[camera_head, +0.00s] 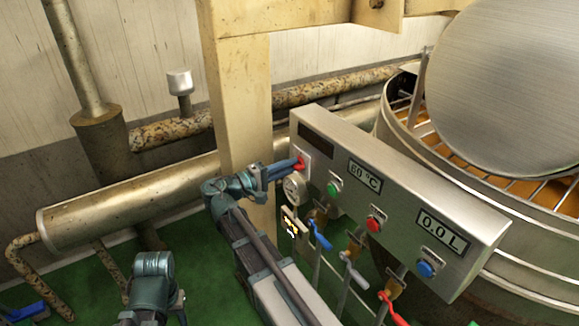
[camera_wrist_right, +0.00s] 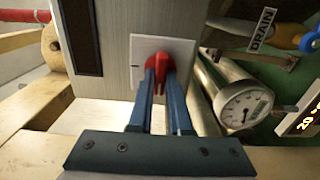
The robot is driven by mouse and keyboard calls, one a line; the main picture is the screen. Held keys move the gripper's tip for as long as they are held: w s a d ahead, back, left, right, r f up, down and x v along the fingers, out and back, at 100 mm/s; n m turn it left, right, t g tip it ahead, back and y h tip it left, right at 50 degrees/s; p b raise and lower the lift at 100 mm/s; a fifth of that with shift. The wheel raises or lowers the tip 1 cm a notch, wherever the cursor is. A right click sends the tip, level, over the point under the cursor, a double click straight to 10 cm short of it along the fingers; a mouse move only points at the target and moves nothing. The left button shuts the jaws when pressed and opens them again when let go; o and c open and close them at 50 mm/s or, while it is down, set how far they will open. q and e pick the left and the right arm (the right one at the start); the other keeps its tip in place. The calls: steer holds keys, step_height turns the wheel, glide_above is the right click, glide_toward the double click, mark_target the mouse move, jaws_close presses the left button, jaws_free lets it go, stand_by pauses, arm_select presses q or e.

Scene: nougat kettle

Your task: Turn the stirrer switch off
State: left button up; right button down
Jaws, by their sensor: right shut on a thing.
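The stirrer switch, taken to be the red knob (camera_head: 299,163) on a white square plate, sits at the left end of the metal control box (camera_head: 395,182). The right wrist view shows the knob (camera_wrist_right: 158,62) and its plate (camera_wrist_right: 182,48) close up. My right gripper (camera_head: 290,165) is shut on the knob, its two blue fingers (camera_wrist_right: 158,85) on either side and partly hiding it. Part of what seems to be my left gripper (camera_head: 24,311) shows at the lower left edge; its jaws cannot be made out.
The box carries green (camera_head: 333,189), red (camera_head: 374,223) and blue (camera_head: 425,269) buttons and two displays. A round gauge (camera_head: 294,186) and valve handles (camera_head: 320,236) hang close below. The kettle (camera_head: 415,140) stands behind at right; a beige post (camera_head: 243,105) rises behind my right gripper.

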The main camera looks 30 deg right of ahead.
stand_by(0.3)
steer(key=c, duration=0.9)
jaws_free()
steer(key=shift+o, duration=0.2)
steer(key=s+a, duration=0.1)
steer(key=a, duration=1.3)
